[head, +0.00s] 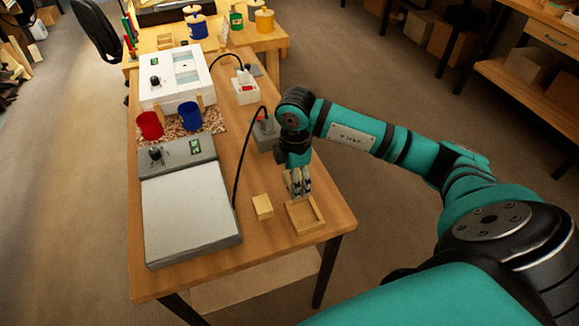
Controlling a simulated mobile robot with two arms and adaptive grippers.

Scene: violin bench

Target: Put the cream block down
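A cream block (262,207) sits on the wooden bench, just left of a small shallow wooden tray (291,221) near the bench's front right edge. My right gripper (300,190) points down over the back part of the tray, to the right of and apart from the cream block. Its fingers look close together, but they are too small to tell whether they are open or shut. I see nothing clearly between them. My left gripper is not in view.
A grey device with a flat pale plate (188,215) fills the bench's left front. Behind it are a red cup (149,125), a blue cup (190,115) and a white box device (160,92). A black cable (241,155) runs to a grey switch box (265,133).

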